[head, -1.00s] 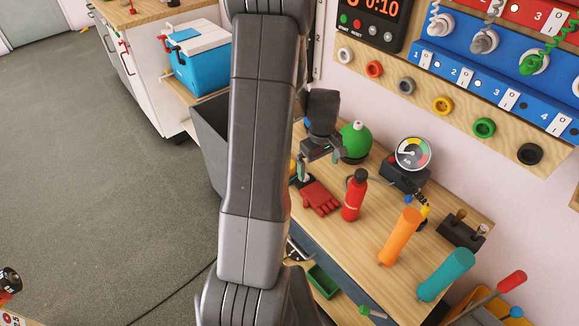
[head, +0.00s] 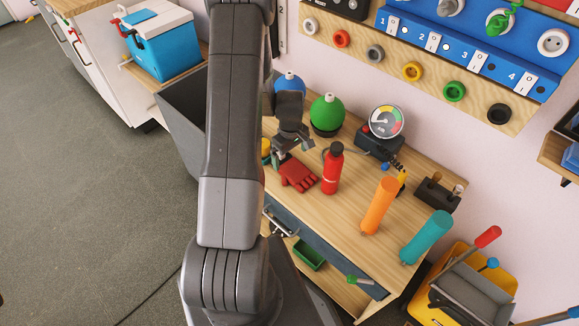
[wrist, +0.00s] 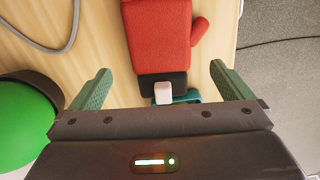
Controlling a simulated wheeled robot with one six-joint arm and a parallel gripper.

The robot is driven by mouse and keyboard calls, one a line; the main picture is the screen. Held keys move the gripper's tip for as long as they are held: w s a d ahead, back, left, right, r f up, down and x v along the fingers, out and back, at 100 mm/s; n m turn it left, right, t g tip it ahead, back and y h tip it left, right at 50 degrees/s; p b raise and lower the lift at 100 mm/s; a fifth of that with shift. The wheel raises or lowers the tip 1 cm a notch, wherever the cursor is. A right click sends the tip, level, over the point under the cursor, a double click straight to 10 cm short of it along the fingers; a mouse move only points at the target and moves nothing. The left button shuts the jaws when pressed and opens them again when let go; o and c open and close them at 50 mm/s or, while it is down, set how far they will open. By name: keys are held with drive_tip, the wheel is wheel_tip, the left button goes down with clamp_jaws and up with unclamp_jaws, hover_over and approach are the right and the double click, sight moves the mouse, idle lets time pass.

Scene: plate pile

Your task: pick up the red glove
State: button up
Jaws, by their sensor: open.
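Whether the fingers touch the bench I cannot tell.
A green ball-shaped thing (head: 327,112) stands behind my gripper.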

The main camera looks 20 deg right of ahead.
sight(290, 165)
drive_tip(key=shift+w+f+p, duration=0.2)
drive_tip(key=shift+f+p, duration=0.15)
drive_tip(key=shift+f, duration=2.15)
drive_tip(key=shift+c, duration=0.4)
drive_tip(key=c, duration=1)
